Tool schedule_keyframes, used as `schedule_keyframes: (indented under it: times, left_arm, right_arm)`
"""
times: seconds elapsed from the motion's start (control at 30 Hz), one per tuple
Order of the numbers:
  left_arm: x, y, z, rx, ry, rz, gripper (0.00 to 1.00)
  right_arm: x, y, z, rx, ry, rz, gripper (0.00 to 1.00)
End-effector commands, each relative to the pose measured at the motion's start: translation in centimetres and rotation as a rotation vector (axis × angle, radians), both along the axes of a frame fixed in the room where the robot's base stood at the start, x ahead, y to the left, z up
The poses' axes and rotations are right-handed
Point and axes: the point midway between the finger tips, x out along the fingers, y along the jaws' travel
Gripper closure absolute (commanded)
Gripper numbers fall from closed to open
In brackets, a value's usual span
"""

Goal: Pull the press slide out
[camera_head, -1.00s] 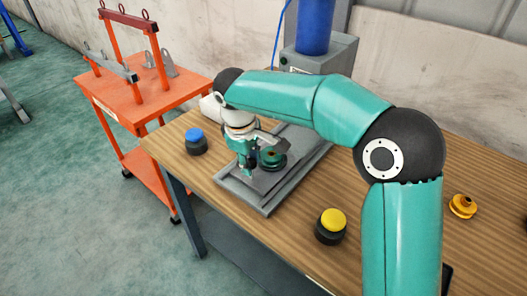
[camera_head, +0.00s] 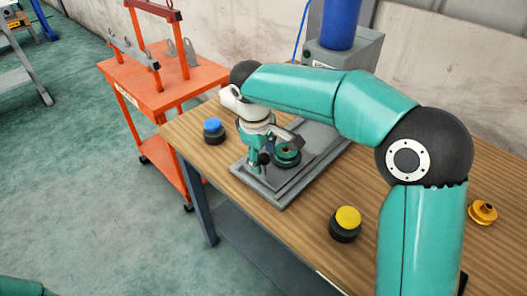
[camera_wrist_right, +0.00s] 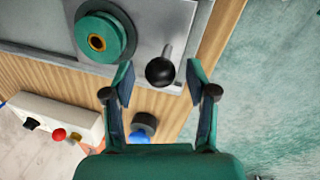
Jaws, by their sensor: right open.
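The press slide is a grey plate (camera_wrist_right: 185,22) with a short rod and black ball knob (camera_wrist_right: 160,72) at its end. A green disc (camera_wrist_right: 100,38) with a brass centre sits on it; the disc also shows in the head view (camera_head: 286,154). My right gripper (camera_wrist_right: 160,66) is open and empty, pointing down over the slide's knob end. In the right wrist view the knob shows between its two fingers, with a gap on either side. Contact is not visible. In the head view my right gripper (camera_head: 258,164) partly hides the knob. My left gripper is out of view.
A blue-topped button (camera_head: 213,130) and a yellow-topped button (camera_head: 345,224) stand on the wooden bench (camera_head: 300,235). The press has a blue cylinder (camera_head: 340,25) behind. An orange cart (camera_head: 165,95) stands at the left. A yellow part (camera_head: 482,212) lies at the right.

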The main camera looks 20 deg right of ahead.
Motion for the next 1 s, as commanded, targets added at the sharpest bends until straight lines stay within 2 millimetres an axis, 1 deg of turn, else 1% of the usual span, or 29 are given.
schedule_keyframes:
  times: [0.13,0.27,0.5,0.6,0.7,0.83,1.0]
  left_arm:
    - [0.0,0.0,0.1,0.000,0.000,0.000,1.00]
    - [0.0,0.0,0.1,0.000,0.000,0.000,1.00]
    - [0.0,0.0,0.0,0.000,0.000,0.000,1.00]
    - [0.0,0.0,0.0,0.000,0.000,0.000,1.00]
    - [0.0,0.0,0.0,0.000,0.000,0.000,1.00]
    - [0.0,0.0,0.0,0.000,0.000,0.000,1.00]
    - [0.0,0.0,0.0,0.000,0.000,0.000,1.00]
  right_arm:
    - [0.0,0.1,0.7,0.000,-0.002,0.000,0.43]
    - [-0.1,0.4,2.5,0.000,-0.004,0.001,0.43]
    - [-0.6,1.3,7.2,0.002,-0.005,0.001,0.43]
    - [-0.8,1.6,9.0,0.002,-0.005,0.001,0.43]
    - [-0.9,1.7,10.3,0.001,-0.003,0.001,0.43]
    - [-1.1,1.9,11.4,0.002,-0.002,0.002,0.43]
    - [-1.1,1.9,11.7,0.000,0.000,0.001,0.43]
